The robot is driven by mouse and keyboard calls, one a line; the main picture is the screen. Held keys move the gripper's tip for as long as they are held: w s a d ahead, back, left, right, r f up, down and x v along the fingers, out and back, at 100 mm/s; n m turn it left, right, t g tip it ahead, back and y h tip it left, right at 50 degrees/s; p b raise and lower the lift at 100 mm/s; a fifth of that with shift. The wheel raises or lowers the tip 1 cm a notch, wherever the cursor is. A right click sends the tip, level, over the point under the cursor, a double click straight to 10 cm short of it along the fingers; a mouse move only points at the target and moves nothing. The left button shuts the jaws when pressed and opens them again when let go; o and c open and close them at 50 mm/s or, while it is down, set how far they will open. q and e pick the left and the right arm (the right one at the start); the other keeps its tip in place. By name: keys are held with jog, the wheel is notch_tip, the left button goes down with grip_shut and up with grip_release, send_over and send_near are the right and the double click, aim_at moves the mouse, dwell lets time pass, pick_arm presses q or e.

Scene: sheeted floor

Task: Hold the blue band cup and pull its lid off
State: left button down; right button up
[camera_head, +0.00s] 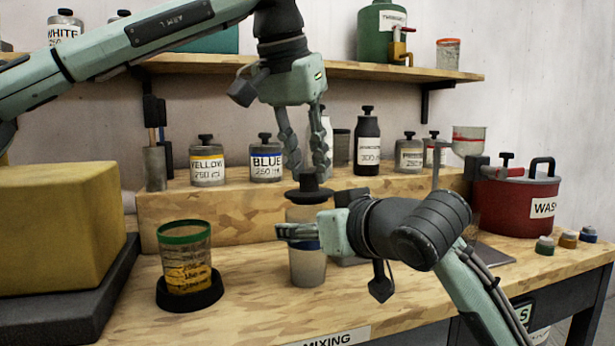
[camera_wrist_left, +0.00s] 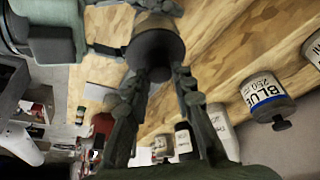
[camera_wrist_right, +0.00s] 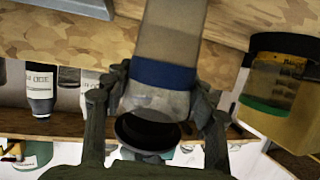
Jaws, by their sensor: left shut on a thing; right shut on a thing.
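The blue band cup (camera_head: 307,268) stands upright at the front of the bench. Its blue band (camera_wrist_right: 163,75) shows clearly in the right wrist view. My left gripper (camera_head: 308,172) comes down from above, shut on the lid's knob; the lid's dark underside or top also shows in the left wrist view (camera_wrist_left: 156,48). My right gripper (camera_head: 285,233) reaches in from the right, shut around the cup near its band; its fingers hide part of the cup.
A green-rimmed cup (camera_head: 187,262) in a black base stands to the left, near a yellow block (camera_head: 60,225). Yellow (camera_head: 206,165) and blue (camera_head: 265,162) bottles stand on the raised shelf behind. A red wash pot (camera_head: 512,205) stands at right. Bench between the cups is clear.

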jog(key=o, duration=1.8)
jog(key=shift+v, duration=6.1)
